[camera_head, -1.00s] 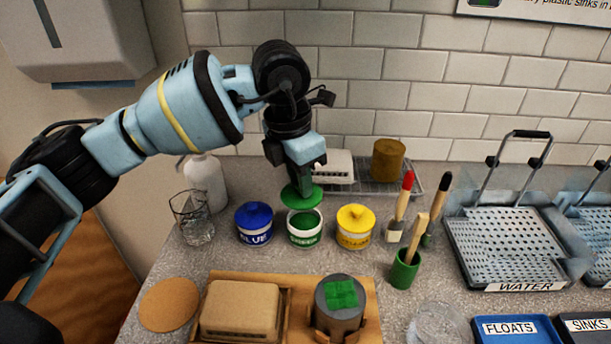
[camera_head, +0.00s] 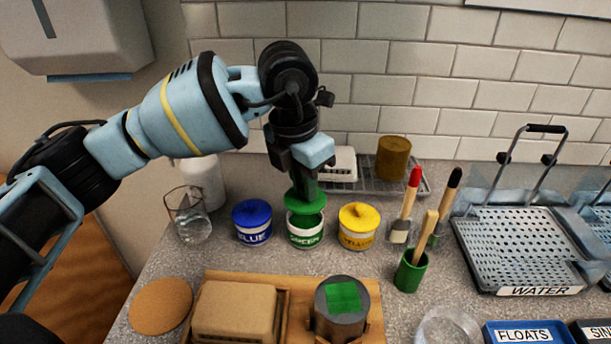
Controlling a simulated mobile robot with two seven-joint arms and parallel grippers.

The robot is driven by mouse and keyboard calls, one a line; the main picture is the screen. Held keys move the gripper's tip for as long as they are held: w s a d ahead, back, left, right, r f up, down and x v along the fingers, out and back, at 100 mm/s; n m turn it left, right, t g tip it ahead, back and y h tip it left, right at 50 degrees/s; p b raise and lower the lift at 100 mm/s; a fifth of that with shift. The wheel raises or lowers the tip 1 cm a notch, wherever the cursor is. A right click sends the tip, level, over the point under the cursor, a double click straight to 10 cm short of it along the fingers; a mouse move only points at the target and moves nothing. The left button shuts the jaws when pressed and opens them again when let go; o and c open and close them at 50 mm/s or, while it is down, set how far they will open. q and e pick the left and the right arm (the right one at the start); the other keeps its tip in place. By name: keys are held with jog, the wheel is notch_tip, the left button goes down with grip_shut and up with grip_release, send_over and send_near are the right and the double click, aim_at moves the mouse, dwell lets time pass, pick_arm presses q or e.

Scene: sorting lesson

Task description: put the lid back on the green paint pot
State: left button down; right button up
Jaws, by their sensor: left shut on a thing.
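The green paint pot (camera_head: 305,239) stands on the counter between the blue pot (camera_head: 252,229) and the yellow pot (camera_head: 357,232), which both have their lids on. The green pot is open and green paint shows at its mouth. My left gripper (camera_head: 305,190) points down above it, shut on the green lid (camera_head: 303,203). The lid is just above the pot's mouth, near its back edge; I cannot tell whether it touches the rim. The gripper's fingertips are partly hidden behind the lid's knob area. My right gripper is not in view.
A glass beaker (camera_head: 189,222) and a white bottle (camera_head: 205,180) stand to the left. Brushes stand to the right, one in a green cup (camera_head: 409,272). A wooden tray (camera_head: 379,322) holds a block and a grey cylinder (camera_head: 341,303) in front. A wire rack (camera_head: 413,183) is behind.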

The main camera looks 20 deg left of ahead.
pick_arm(q)
jog(key=shift+f, duration=0.65)
jog(key=shift+f+b, duration=0.4)
jog(key=shift+f, duration=0.7)
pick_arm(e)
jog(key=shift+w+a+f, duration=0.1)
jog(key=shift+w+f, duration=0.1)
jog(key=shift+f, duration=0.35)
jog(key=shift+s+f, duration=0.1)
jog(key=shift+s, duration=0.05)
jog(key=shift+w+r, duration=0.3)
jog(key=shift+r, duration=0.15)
pick_arm(q)
jog(key=shift+f+p, duration=0.1)
jog(key=shift+p, duration=0.2)
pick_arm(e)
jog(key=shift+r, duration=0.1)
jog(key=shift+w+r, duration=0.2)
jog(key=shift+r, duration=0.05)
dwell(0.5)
